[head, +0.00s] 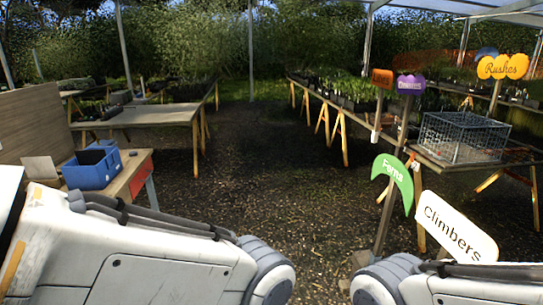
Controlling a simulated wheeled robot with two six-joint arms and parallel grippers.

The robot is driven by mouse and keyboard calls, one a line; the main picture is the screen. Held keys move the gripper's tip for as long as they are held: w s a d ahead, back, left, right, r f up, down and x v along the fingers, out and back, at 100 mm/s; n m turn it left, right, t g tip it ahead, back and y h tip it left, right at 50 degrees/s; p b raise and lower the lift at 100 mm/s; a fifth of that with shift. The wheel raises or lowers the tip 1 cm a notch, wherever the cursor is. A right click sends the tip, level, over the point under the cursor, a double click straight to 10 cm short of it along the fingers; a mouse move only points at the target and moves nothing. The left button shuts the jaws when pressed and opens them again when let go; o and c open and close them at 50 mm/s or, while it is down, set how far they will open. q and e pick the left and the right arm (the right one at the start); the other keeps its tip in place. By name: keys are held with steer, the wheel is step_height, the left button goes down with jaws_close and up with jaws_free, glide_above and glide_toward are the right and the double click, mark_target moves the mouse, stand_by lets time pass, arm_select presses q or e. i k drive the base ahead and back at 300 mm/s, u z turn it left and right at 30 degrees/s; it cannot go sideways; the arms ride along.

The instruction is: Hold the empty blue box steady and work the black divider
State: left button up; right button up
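A blue box (88,178) stands on a wooden table (128,180) at the left of the head view. It is small in the picture, with a dark patch at its open top. I cannot tell whether that patch is the black divider or shadow, and I cannot make out the box's contents. More blue shows just behind it, and I cannot tell whether it is the same box. My two arms cross the bottom of the view, apart from the box. Neither gripper is in view.
A wooden panel (35,120) stands behind the table, with a pale card (40,168) near the box. A bare-topped bench (150,115) is farther back. Plant benches, a wire crate (462,137) and a white Climbers sign (455,228) stand right. The central dirt aisle (255,165) is clear.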

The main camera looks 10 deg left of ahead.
mark_target(93, 157)
steer(key=i, duration=2.1)
steer(key=u, duration=0.3)
steer(key=i, duration=1.7)
steer(key=u, duration=1.15)
steer(key=i, duration=0.9)
steer(key=u, duration=1.65)
steer(key=i, duration=0.75)
steer(key=u, duration=0.5)
